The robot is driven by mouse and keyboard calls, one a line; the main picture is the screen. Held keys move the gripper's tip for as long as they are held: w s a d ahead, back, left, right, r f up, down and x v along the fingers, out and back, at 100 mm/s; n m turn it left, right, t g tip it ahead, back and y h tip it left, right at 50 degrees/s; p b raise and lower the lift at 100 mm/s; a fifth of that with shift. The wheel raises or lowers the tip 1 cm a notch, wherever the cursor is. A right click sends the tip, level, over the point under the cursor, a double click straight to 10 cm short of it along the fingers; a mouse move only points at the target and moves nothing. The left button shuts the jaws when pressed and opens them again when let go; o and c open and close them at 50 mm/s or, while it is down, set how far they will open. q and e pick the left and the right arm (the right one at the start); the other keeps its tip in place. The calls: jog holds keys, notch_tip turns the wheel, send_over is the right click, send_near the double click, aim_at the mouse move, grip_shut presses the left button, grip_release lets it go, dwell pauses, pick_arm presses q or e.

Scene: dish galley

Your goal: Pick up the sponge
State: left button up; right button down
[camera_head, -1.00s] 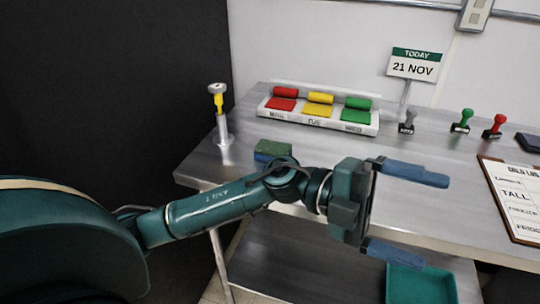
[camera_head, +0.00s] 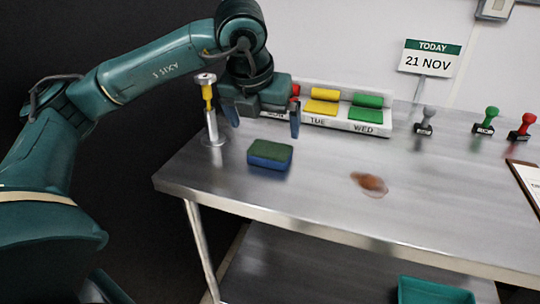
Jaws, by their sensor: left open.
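The sponge (camera_head: 270,154), green on top and blue below, lies flat on the steel table (camera_head: 310,205) near its left end. My left gripper (camera_head: 264,130) points down just behind and above the sponge. Its blue fingers are spread wide, one on each side, with nothing between them. The fingers appear apart from the sponge. My right gripper is not in view.
A yellow-handled post (camera_head: 210,115) stands just left of the sponge. A white rack (camera_head: 345,122) of coloured rolls is behind. A reddish-brown stain (camera_head: 371,184) marks the table. Stamps (camera_head: 425,122) and a clipboard (camera_head: 526,178) are right. A teal bin (camera_head: 434,291) sits below.

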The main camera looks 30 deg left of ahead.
aim_at(270, 149)
pick_arm(q)
jog(key=x, duration=0.9)
jog(key=shift+w+a+f, duration=0.1)
jog(key=shift+w+f, duration=0.05)
jog(key=shift+w, duration=0.05)
jog(key=c, duration=0.9)
